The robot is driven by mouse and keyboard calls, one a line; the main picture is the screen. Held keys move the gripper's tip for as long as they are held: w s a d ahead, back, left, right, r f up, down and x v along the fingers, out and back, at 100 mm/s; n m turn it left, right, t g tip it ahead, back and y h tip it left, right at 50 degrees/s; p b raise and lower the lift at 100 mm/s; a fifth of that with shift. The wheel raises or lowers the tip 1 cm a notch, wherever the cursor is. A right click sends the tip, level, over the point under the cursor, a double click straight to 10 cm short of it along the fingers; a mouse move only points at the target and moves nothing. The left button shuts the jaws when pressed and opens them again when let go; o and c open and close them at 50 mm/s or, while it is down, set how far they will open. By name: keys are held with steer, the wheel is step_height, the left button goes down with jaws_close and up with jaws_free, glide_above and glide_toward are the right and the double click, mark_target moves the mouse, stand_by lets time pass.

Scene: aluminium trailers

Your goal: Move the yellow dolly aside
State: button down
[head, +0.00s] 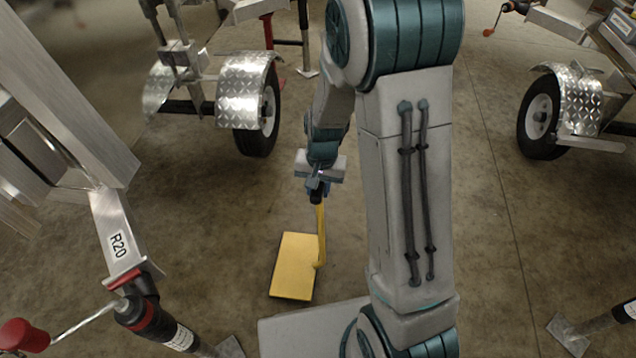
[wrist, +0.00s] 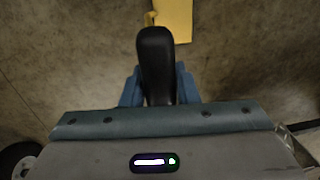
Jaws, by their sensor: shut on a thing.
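The yellow dolly (head: 295,262) stands on the concrete floor in front of me, a flat yellow plate with an upright yellow handle at its right side. In the wrist view a part of its yellow plate (wrist: 174,18) shows at the top. My gripper (head: 317,196) is at the top of the handle and is shut on its black grip. In the wrist view the black grip (wrist: 157,65) stands between the blue fingers. The dolly's wheels are hidden.
Trailers stand around. One at the left, marked R20 (head: 118,243), has a jack with a red knob (head: 24,336). A trailer wheel (head: 257,115) is behind the dolly, another wheel (head: 541,115) is at the right. Bare floor (head: 215,215) lies left of the dolly.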

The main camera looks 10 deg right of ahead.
steer(key=c, duration=1.5)
jaws_free()
steer(key=shift+s+a+f, duration=0.15)
steer(key=shift+f, duration=0.3)
steer(key=o, duration=0.4)
steer(key=shift+f, duration=0.1)
steer(key=shift+c, duration=0.2)
steer(key=shift+r, duration=0.25)
steer(key=shift+w+r, duration=0.2)
steer(key=shift+r, duration=0.15)
steer(key=r+p, duration=0.1)
steer(key=r, duration=0.2)
steer(key=r+p, duration=0.2)
steer(key=r, duration=0.2)
steer(key=r+p, duration=0.1)
steer(key=r, duration=0.3)
steer(key=shift+s+d+p, duration=0.15)
steer(key=shift+d+p, duration=0.15)
steer(key=shift+d, duration=0.1)
steer(key=s+d+r+n, duration=0.1)
steer(key=s+r+n, duration=0.1)
steer(key=s+r, duration=0.3)
steer(key=s+d+r+n+t, duration=0.1)
steer(key=s+r, duration=0.3)
steer(key=s, duration=0.6)
steer(key=shift+d+r+n+h, duration=0.4)
steer(key=shift+d+n, duration=0.2)
steer(key=shift+d, duration=0.2)
